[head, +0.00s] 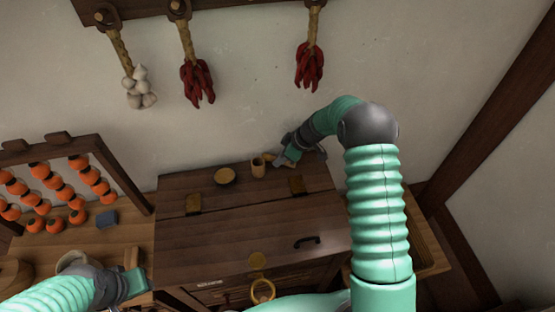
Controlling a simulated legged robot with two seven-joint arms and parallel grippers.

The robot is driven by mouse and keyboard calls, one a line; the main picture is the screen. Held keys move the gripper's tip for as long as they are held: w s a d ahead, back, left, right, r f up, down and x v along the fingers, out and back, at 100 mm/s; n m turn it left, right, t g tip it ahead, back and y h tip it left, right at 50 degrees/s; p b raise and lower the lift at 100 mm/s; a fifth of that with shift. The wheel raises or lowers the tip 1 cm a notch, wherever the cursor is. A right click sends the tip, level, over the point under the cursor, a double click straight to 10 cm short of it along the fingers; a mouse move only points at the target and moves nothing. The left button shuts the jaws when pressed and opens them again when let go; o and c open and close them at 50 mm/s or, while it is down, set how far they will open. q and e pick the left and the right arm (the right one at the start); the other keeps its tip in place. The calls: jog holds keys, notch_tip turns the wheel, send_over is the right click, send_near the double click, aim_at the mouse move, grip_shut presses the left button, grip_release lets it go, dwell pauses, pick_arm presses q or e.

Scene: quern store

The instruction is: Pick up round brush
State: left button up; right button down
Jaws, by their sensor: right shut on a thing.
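My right gripper (282,160) is at the back of the dark wooden chest top, close to the wall. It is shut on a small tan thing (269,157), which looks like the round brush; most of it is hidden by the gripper. A small wooden cup (258,168) stands just left of it. My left gripper (136,281) is at the lower left over the wooden bench, and its fingers are too unclear to tell open from shut.
Garlic (139,90) and red peppers (197,82) hang on the wall. The chest's front top is mostly clear.

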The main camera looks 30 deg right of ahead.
jog(key=shift+a+r, duration=0.1)
jog(key=shift+a, duration=0.25)
notch_tip(320, 180, up, 7)
jog(key=shift+s+d+f+b, duration=0.1)
jog(key=shift+b, duration=0.6)
jog(key=s+a+b, duration=0.1)
jog(key=s, duration=0.5)
jog(key=s+a, duration=0.2)
jog(key=s, duration=0.4)
jog(key=s+a+b, duration=0.1)
jog(key=s+a, duration=0.1)
jog(key=s, duration=0.5)
jog(key=shift+a+f+b, duration=0.1)
jog(key=shift+f+b, duration=0.05)
jog(key=shift+b, duration=0.2)
jog(key=w+a+f+m+h, duration=0.1)
jog(key=m, duration=0.1)
jog(key=w+a+f+m+t+h+b, duration=0.1)
jog(key=w+m, duration=0.1)
jog(key=w+a+m+h+b, duration=0.1)
jog(key=a+m, duration=0.1)
jog(key=shift+w+f+m+t, duration=0.2)
jog(key=shift+f+m+t, duration=0.1)
jog(key=shift+f+m, duration=0.1)
jog(key=shift+w+a+r+m+h, duration=0.2)
jog(key=shift+w+a+m+h, duration=0.25)
jog(key=shift+a+m, duration=0.3)
